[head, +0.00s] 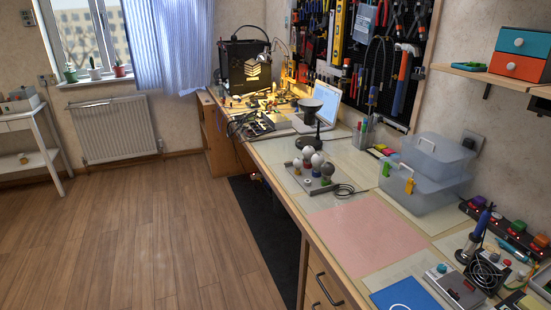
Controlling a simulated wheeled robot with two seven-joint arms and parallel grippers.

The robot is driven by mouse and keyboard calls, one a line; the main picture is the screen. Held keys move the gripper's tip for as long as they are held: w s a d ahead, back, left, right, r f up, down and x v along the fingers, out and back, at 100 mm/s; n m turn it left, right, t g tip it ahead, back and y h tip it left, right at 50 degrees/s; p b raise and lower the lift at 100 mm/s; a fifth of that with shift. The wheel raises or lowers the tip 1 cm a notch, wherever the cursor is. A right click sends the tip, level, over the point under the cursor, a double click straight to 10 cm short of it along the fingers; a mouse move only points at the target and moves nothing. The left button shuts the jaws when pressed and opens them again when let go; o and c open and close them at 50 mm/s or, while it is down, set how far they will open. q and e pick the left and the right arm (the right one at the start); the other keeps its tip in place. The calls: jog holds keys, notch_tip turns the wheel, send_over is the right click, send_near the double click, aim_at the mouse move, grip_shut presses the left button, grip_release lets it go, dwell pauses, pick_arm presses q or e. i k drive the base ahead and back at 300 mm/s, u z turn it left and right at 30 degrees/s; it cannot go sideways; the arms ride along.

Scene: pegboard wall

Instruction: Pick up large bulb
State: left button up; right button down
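A small cluster of round bulbs stands on a flat grey board on the workbench, near the middle of the view. A white bulb (317,160) and a grey bulb (328,170) show most clearly, and another pale bulb (308,152) is behind them. Small coloured pieces in red, yellow and green show around their bases. The bulbs are close together and small in the picture, so I cannot tell for sure which is the large one. Neither of my grippers is in view.
A dark lamp-like stand (317,122) rises behind the bulbs, and a black cable (345,190) lies right of them. A pink mat (370,236) in front is bare. Clear plastic boxes (436,157) stand at the right. A pegboard (376,50) with tools hangs behind.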

aim_at(308, 150)
jog(key=u, duration=0.95)
jog(key=i, duration=3.1)
jog(key=z, duration=3.7)
